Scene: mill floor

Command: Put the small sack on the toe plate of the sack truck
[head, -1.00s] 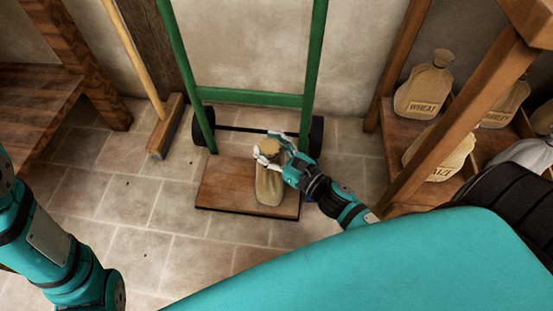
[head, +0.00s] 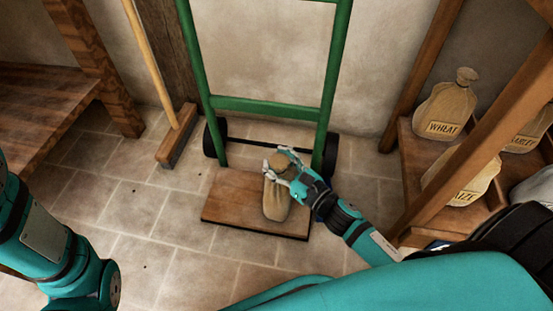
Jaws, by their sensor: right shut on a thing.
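The small sack (head: 275,199) is tan cloth with a gathered neck. It appears upright, over the right half of the wooden toe plate (head: 229,202). Whether its base touches the plate is hard to tell from above. The sack truck (head: 265,108) has a green frame and black wheels and stands by the back wall. My right gripper (head: 279,166) is shut on the sack near its neck and hides part of it. My left arm shows at the left edge; its gripper is out of view.
A broom (head: 176,148) stands left of the truck, near a wooden bench (head: 42,105). A wooden shelf (head: 415,160) at the right holds several labelled sacks, such as the wheat sack (head: 444,113). The tiled floor (head: 150,210) left of the toe plate is clear.

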